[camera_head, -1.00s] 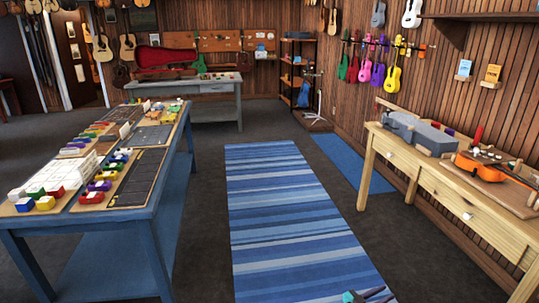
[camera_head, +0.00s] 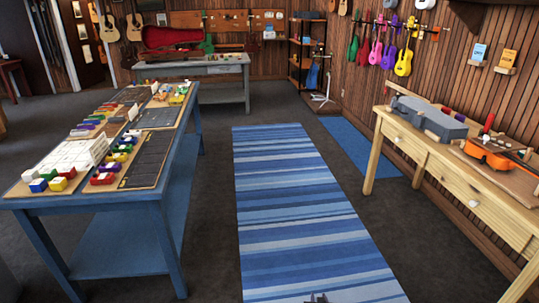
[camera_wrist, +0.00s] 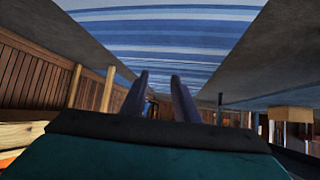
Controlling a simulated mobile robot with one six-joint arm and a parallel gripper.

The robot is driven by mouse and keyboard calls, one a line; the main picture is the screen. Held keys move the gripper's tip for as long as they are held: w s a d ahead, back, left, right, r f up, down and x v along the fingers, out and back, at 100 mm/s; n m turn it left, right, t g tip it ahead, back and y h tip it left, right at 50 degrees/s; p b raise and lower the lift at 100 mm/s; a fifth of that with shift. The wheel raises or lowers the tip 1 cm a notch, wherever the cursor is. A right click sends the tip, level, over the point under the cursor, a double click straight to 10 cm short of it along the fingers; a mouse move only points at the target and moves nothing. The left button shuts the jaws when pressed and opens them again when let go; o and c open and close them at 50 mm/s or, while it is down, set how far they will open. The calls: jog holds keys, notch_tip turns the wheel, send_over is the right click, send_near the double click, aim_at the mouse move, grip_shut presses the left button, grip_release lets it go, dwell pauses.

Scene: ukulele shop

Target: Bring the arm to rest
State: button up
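My gripper (camera_wrist: 160,95) shows in the wrist view with its two dark fingers apart and nothing between them. The wrist view is turned over, with the striped blue rug (camera_wrist: 165,35) at the top. In the head view only a small dark tip of my gripper (camera_head: 317,298) shows at the bottom edge, over the near end of the rug (camera_head: 300,220). The rest of the arm is out of view there.
A blue table (camera_head: 100,202) with boards and colored blocks stands at left. A wooden bench (camera_head: 445,175) with a grey case (camera_head: 430,120) and an orange ukulele (camera_head: 490,155) stands at right. The rug between is clear.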

jog(key=s+a+f+n+g+y, duration=0.1)
jog(key=s+a+f+g, duration=0.25)
jog(key=s, duration=0.45)
jog(key=s+a+f+n+g+y, duration=0.2)
jog(key=s+a+f+g, duration=0.15)
jog(key=s, duration=0.55)
jog(key=s+d+r+m+g, duration=0.1)
jog(key=s+g, duration=0.3)
jog(key=s, duration=0.6)
jog(key=s+d+r+g+h, duration=0.1)
jog(key=s+d+r+g, duration=0.1)
jog(key=s+g, duration=0.3)
jog(key=s+d, duration=0.1)
jog(key=s, duration=0.3)
jog(key=shift+s+r+m+h, duration=0.3)
jog(key=shift+s+m, duration=0.1)
jog(key=shift+a, duration=0.1)
